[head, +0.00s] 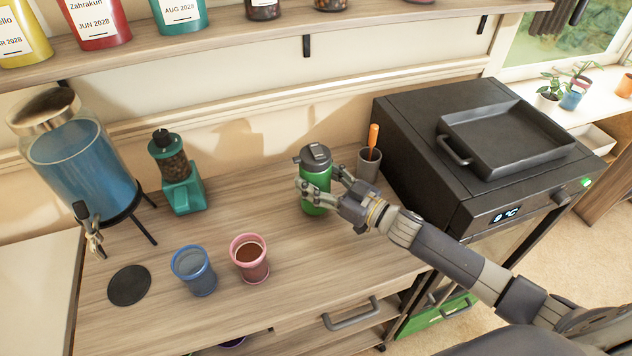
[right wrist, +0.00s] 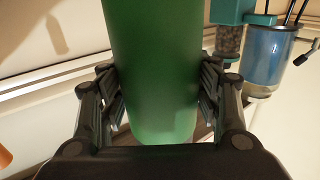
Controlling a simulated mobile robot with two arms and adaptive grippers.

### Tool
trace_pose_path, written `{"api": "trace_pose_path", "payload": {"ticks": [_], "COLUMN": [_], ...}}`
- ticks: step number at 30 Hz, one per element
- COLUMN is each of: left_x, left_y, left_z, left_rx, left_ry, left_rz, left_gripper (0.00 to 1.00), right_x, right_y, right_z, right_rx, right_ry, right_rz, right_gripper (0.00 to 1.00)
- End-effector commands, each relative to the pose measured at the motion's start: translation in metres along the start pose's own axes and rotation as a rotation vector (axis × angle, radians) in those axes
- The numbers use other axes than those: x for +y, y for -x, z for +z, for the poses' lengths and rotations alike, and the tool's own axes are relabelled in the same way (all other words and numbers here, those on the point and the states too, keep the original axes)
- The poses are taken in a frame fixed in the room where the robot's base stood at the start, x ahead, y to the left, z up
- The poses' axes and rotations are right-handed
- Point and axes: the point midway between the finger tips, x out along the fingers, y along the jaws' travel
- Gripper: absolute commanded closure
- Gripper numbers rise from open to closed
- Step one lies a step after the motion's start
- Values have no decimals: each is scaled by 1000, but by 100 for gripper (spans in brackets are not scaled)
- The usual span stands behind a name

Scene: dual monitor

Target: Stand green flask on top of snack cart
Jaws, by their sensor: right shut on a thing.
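The green flask (head: 316,188) with a dark grey lid stands upright over the wooden top of the snack cart (head: 300,248), near its right part. I cannot tell whether its base touches the surface. My right gripper (head: 322,190) reaches in from the right and is shut on the flask, one finger on each side. In the right wrist view the flask's green body (right wrist: 155,75) fills the space between the fingers (right wrist: 160,95). My left gripper is not in view.
A blue drink dispenser (head: 82,165), teal grinder (head: 178,175), blue cup (head: 194,271) and pink cup (head: 249,259) stand on the cart's top. A grey cup (head: 369,165) is close behind the flask. A black oven (head: 470,160) stands right. A jar shelf (head: 250,42) hangs above.

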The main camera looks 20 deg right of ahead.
Motion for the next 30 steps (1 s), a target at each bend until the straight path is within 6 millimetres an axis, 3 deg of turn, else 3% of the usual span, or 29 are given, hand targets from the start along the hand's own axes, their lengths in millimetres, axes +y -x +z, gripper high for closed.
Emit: {"api": "trace_pose_path", "payload": {"ticks": [5,16,17,19,30], "left_x": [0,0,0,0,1], "left_y": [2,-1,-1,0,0], "left_z": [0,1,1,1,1], "left_rx": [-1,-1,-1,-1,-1], "left_ry": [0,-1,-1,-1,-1], "left_rz": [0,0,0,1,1], "left_gripper": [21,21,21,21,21], "right_x": [0,0,0,-1,-1], "right_y": [0,0,1,1,1], "right_z": [15,20,22,22,21], "right_rx": [5,5,0,0,0], "right_ry": [1,2,1,1,1], "right_rz": [0,-1,0,0,0], "right_gripper": [97,97,39,24,21]}}
